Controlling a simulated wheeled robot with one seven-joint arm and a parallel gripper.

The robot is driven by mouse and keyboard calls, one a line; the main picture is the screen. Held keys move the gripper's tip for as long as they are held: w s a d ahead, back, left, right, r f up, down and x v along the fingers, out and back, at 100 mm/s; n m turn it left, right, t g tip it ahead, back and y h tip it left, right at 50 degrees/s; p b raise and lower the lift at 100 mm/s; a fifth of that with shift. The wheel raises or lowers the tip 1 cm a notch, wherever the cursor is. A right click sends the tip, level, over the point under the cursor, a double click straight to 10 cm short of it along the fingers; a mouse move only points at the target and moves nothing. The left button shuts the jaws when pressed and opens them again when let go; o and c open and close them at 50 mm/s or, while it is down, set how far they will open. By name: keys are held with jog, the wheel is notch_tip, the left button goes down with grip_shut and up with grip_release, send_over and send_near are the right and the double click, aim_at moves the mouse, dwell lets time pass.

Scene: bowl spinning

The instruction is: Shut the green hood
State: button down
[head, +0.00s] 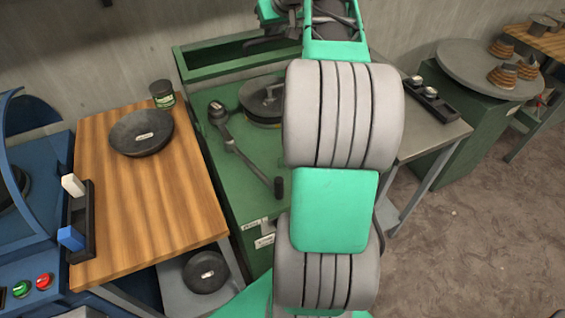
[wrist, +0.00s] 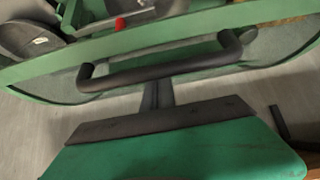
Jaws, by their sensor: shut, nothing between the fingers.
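The green hood (head: 238,65) stands raised at the back of the green machine in the head view, partly hidden by my arm. In the wrist view its green frame (wrist: 150,50) crosses the upper part, with see-through panels. A black bar handle (wrist: 160,75) runs along this frame. My gripper (wrist: 157,92) shows at the bottom middle of the wrist view, its fingers shut and empty. The fingertips are right at the handle's near side; whether they touch it I cannot tell. In the head view I cannot make out the fingers.
The green machine bed (head: 240,165) holds a round lidded part (head: 262,98) and a black-ended lever (head: 250,160). A wooden table (head: 170,205) with a dark bowl (head: 141,132) and a green can (head: 162,93) stands left. A grey side table (head: 435,135) stands right. Floor is clear at lower right.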

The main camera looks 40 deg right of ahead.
aim_at(276, 47)
jog(key=shift+s+a+f, duration=0.25)
jog(key=shift+s+f, duration=0.9)
jog(key=shift+s+f+b, duration=0.15)
jog(key=shift+s+b, duration=0.25)
jog(key=shift+b, duration=0.15)
jog(key=s+a+f+b, duration=0.2)
jog(key=s+f+b, duration=0.1)
jog(key=s, duration=0.3)
jog(key=s+a+f+b, duration=0.1)
jog(key=s+f+b, duration=0.2)
jog(key=s, duration=0.4)
jog(key=shift+a+b, duration=0.4)
jog(key=shift+b, duration=0.1)
notch_tip(276, 47, up, 10)
jog(key=p, duration=0.9)
jog(key=shift+w+r, duration=0.15)
jog(key=shift+r, duration=0.05)
jog(key=shift+d, duration=0.1)
